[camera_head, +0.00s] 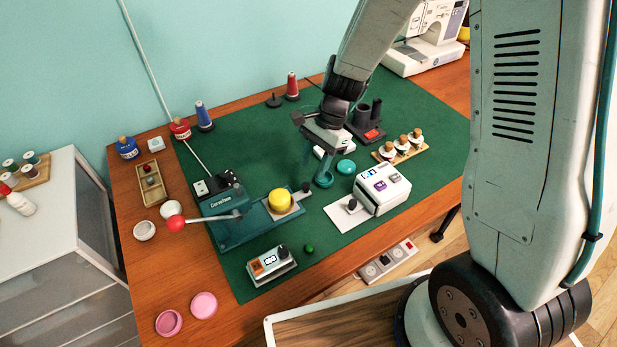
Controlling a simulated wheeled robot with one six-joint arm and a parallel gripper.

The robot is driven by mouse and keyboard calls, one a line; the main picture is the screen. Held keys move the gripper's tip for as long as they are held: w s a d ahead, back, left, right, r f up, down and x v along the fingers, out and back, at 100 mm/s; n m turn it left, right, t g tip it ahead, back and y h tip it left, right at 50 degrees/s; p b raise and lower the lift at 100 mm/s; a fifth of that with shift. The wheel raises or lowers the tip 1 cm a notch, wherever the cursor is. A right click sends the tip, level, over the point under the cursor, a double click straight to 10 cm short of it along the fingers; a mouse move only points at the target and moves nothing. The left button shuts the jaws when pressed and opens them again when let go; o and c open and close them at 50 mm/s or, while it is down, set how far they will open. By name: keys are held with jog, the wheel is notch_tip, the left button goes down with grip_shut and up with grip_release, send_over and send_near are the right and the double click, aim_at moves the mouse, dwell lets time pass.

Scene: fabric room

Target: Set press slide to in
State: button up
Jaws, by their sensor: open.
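The teal press (222,207) stands on the green mat, with a lever ending in a red ball (175,223) on its left. Its slide (290,212) appears to be the plate on the right of the press body, clear of the head. A yellow round piece (279,199) sits on the slide. A small dark knob (306,187) stands at the slide's right end. My gripper (322,176) points down over the mat, just right of and behind that knob. It is open and looks empty. Its fingers are small here, and I cannot tell whether they touch anything.
Bare mat lies between press and white box.

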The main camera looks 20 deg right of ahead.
aim_at(307, 184)
jog(key=x, duration=0.5)
jog(key=shift+c, duration=0.3)
